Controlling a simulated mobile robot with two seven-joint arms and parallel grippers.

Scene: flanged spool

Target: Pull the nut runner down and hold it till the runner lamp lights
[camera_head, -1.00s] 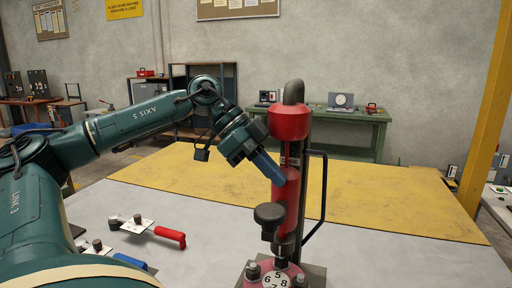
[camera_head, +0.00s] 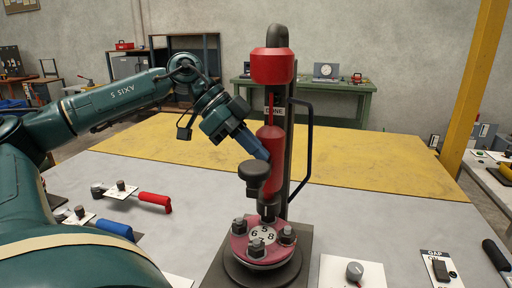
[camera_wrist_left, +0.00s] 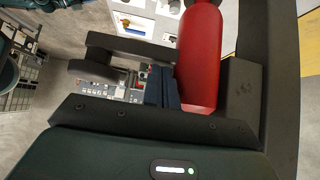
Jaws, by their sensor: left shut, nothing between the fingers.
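The nut runner (camera_head: 270,147) is an upright red cylinder on a dark column under a red head (camera_head: 272,66). Its black side handle with a round knob (camera_head: 255,170) sticks out toward me. Below it, a pink flange with nuts and a numbered white disc (camera_head: 262,237) sits on a dark base. My left gripper (camera_head: 264,155) is shut and empty, its blue fingertips beside the red cylinder, just above the knob. In the left wrist view the fingers (camera_wrist_left: 162,90) are close to the cylinder and handle; contact is unclear. A "DONE" label (camera_head: 274,111) shows below the head; I see no clearly lit lamp.
Red-handled (camera_head: 154,201) and blue-handled (camera_head: 113,228) clamps lie on the grey table at left. A plate with a dark knob (camera_head: 354,271) and a labelled switch plate (camera_head: 440,268) are at front right. A dark guard rail (camera_head: 309,145) bends beside the column.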

